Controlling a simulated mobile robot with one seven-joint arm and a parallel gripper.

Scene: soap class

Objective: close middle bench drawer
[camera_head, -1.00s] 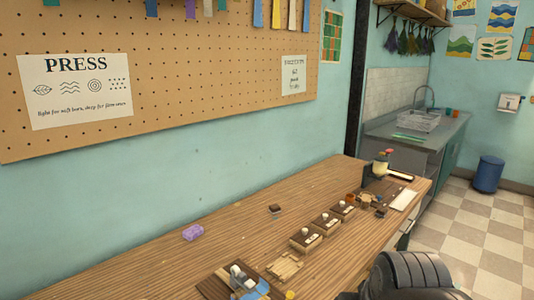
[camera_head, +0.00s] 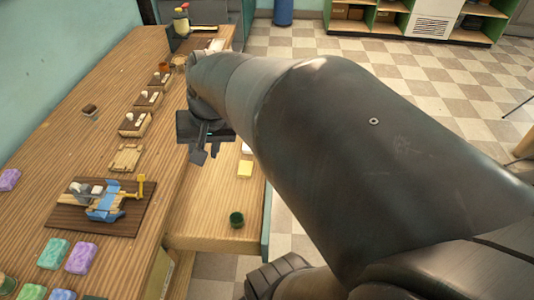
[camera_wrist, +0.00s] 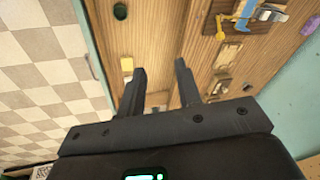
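The bench (camera_head: 60,165) has a pulled-out wooden drawer (camera_head: 205,205), jutting right from under its top, with a teal front (camera_head: 267,205). I take it for the middle drawer. A dark green cup (camera_head: 236,219) and a yellow block (camera_head: 244,168) are in it. My gripper (camera_head: 202,148) hangs over the drawer's far part, close to the bench edge; my arm hides that end. In the wrist view my gripper (camera_wrist: 162,80) has its two fingers apart with nothing held between them. The drawer front (camera_wrist: 96,50) lies left of the fingers, apart from them.
On the bench top are a dark board (camera_head: 125,225) with a blue and yellow tool, several soap bars (camera_head: 54,253) and several small wooden blocks (camera_head: 135,123). Checkered floor (camera_head: 300,225) is open right of the drawer. A blue bin (camera_head: 283,12) stands far back.

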